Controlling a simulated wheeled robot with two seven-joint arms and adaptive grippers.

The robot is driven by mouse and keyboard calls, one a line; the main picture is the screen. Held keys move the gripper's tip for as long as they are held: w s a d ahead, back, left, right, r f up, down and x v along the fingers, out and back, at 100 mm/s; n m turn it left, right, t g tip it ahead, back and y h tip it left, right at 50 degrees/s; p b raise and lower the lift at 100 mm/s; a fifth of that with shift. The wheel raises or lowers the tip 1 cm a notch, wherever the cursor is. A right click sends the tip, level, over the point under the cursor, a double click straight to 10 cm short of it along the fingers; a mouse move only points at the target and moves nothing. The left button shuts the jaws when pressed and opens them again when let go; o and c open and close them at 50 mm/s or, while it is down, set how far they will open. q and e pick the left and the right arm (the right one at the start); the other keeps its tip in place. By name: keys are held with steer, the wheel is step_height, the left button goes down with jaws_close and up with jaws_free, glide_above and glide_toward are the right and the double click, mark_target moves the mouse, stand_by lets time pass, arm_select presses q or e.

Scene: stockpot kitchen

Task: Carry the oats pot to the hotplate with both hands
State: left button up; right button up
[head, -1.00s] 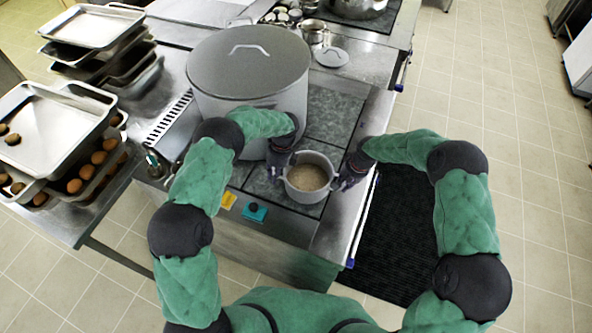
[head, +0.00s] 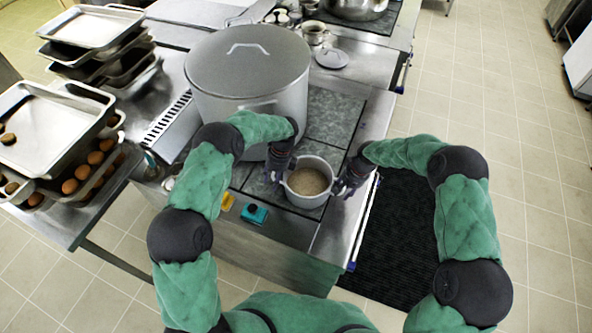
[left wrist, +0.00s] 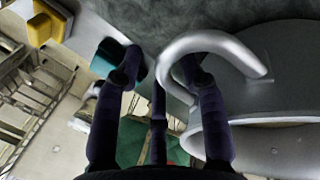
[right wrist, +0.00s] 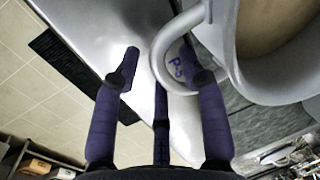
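The oats pot (head: 308,199) is a small grey two-handled pot with beige oats inside. It is upright over the front mottled dark plate of the hotplate (head: 330,112); I cannot tell for sure that it touches. My left gripper (head: 277,170) is at its left handle (left wrist: 262,62). In the left wrist view the fingers are spread, one tip inside the handle loop. My right gripper (head: 348,182) is at the right handle (right wrist: 160,47), fingers also spread, one tip inside the loop. Neither gripper looks closed on its handle.
A large lidded stockpot (head: 250,75) stands behind my left forearm. A yellow block (head: 227,201) and a teal block (head: 254,214) are at the counter's front edge. Trays with brown round items (head: 40,130) are stacked at left. A dark mat (head: 400,235) lies on the floor at right.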

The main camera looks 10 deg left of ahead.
arm_select(q)
steer(key=shift+d+r, duration=0.1)
arm_select(e)
steer(key=shift+r, duration=0.15)
arm_select(q)
steer(key=v, duration=0.7)
arm_select(e)
step_height(320, 180, up, 11)
steer(key=d, duration=0.2)
steer(key=shift+s+r, duration=0.15)
arm_select(q)
steer(key=shift+w+r, duration=0.1)
arm_select(e)
steer(key=shift+d, duration=0.1)
stand_by(0.3)
